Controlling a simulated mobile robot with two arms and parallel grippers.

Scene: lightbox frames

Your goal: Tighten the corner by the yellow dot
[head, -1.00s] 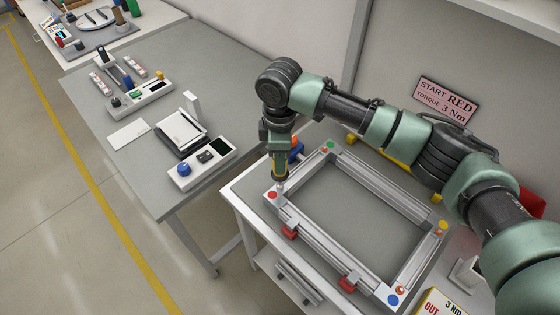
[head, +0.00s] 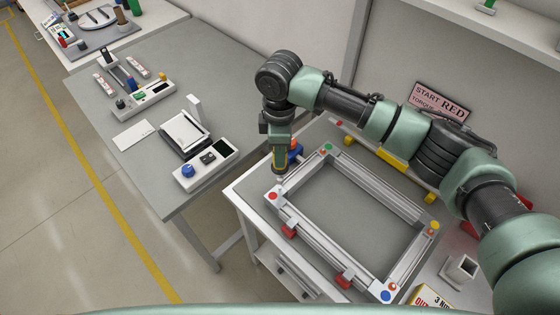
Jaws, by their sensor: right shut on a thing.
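A rectangular aluminium frame (head: 310,232) lies on the workbench. Its corners carry coloured dots: the yellow dot (head: 434,225) at the right, the red dot (head: 272,196) at the left, the green dot (head: 327,147) at the back and the blue dot (head: 386,295) at the front. My right gripper (head: 280,160) points down near the red-dot corner, far from the yellow dot. It is shut on a tool, perhaps the blue-and-orange thing (head: 294,152) beside it; the tool is mostly hidden by the fingers. My left gripper is not in view.
Red clamps (head: 289,231) sit along the frame's front rail. A sign (head: 441,101) reading "START RED" stands behind the frame. A grey side table (head: 140,160) to the left holds a control box (head: 205,165). My right arm spans above the bench's back right.

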